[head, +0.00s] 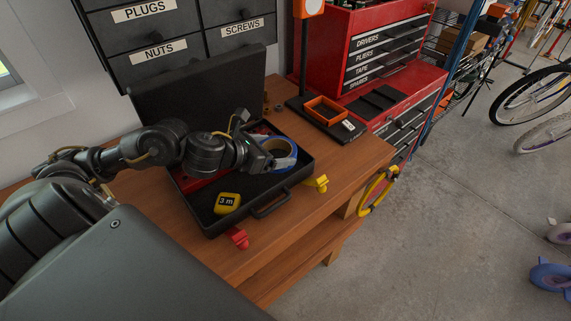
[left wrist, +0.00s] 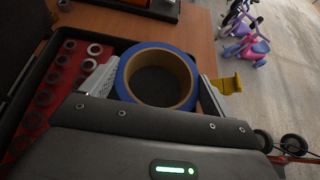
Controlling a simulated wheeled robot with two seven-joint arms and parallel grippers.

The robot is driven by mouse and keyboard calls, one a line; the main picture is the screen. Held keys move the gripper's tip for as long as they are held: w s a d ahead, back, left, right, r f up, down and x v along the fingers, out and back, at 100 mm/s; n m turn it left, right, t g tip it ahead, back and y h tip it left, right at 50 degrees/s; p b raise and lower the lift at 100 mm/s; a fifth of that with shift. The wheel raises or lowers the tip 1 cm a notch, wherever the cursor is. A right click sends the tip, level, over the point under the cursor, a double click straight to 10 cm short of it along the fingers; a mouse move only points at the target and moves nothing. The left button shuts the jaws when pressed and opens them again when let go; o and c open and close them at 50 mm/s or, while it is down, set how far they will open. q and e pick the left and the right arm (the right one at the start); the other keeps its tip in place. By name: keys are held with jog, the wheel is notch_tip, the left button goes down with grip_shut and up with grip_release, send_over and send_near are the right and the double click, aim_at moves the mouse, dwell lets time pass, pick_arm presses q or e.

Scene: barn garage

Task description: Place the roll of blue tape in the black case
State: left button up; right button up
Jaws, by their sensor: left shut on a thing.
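The roll of blue tape (head: 284,149) is in my left gripper (head: 268,154), over the right back part of the open black case (head: 262,209). The left wrist view shows the roll (left wrist: 127,77) from above, its blue outside and tan core ring between the two fingers. The gripper is shut on it. I cannot tell whether the roll touches the case floor. The case lid (head: 190,90) stands open at the back. My right gripper is not in view.
A yellow tape measure (head: 227,203) and a red socket tray (head: 193,181) lie in the case. Yellow (head: 318,183) and red (head: 238,238) clamps sit at the wooden bench's front edge. An orange tray (head: 324,110) is behind, near a red tool chest (head: 385,75).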

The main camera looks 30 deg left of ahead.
pick_arm(q)
jog(key=shift+w+f, duration=0.6)
jog(key=shift+w, duration=0.2)
jog(key=shift+f, duration=0.1)
jog(key=shift+a+f+b, duration=0.1)
jog(key=shift+f+b, duration=0.15)
jog(key=shift+b, duration=0.3)
jog(key=f+b, duration=0.2)
jog(key=f, duration=0.1)
jog(key=shift+w, duration=0.2)
jog(key=shift+w+a+f+b, duration=0.1)
jog(key=shift+f+b, duration=0.2)
jog(key=shift+r, duration=0.25)
jog(key=o, duration=0.8)
jog(key=shift+f, duration=0.2)
jog(key=shift+o, duration=0.2)
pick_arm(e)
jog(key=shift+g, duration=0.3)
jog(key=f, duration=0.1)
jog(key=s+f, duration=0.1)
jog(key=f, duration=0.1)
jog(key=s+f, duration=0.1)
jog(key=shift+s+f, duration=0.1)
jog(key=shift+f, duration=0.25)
pick_arm(q)
jog(key=shift+r, duration=0.1)
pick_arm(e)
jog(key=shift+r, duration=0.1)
